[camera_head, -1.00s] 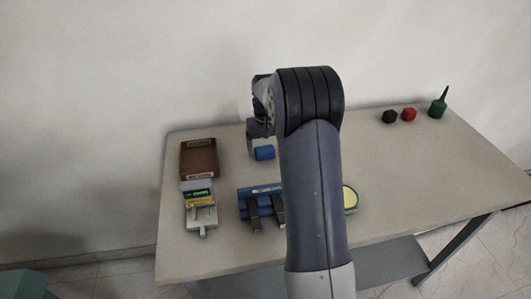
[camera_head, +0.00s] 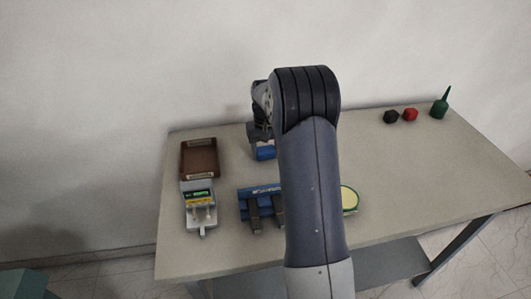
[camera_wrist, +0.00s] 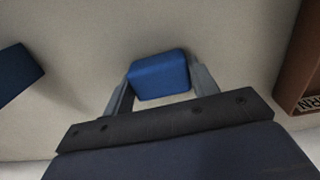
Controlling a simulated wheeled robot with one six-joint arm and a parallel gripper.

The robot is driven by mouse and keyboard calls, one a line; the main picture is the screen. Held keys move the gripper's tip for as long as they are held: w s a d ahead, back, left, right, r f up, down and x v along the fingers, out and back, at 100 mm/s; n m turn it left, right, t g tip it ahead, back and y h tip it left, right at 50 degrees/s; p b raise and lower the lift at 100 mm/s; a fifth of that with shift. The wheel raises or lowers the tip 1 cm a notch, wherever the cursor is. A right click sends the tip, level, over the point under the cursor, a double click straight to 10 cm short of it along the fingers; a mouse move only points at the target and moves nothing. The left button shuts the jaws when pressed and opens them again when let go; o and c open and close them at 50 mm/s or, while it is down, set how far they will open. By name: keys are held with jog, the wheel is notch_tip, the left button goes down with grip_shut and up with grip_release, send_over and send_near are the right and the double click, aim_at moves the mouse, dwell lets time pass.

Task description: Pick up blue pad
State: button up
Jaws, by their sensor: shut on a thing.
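The blue pad (camera_head: 265,153) is a small blue block near the back of the table, left of my arm in the head view. In the wrist view the blue pad (camera_wrist: 159,76) lies between the two grey fingers of my gripper (camera_wrist: 160,84), which are shut on its sides. In the head view my gripper (camera_head: 262,142) points down at the pad, and my own wrist and arm partly hide it. I cannot tell whether the pad still touches the tabletop.
A brown tray (camera_head: 199,174) stands at the left, with a grey device (camera_head: 201,219) in front of it. A blue holder (camera_head: 247,195) with dark clamps lies nearer the front. Black (camera_head: 391,117) and red (camera_head: 410,115) blocks and a green bottle (camera_head: 439,107) stand back right.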

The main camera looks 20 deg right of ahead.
aim_at(265, 149)
notch_tip(265, 149, up, 10)
jog(key=shift+r+b, duration=0.1)
jog(key=shift+b, duration=0.25)
dwell(0.4)
jog(key=o, duration=0.3)
jog(key=shift+c, duration=1.1)
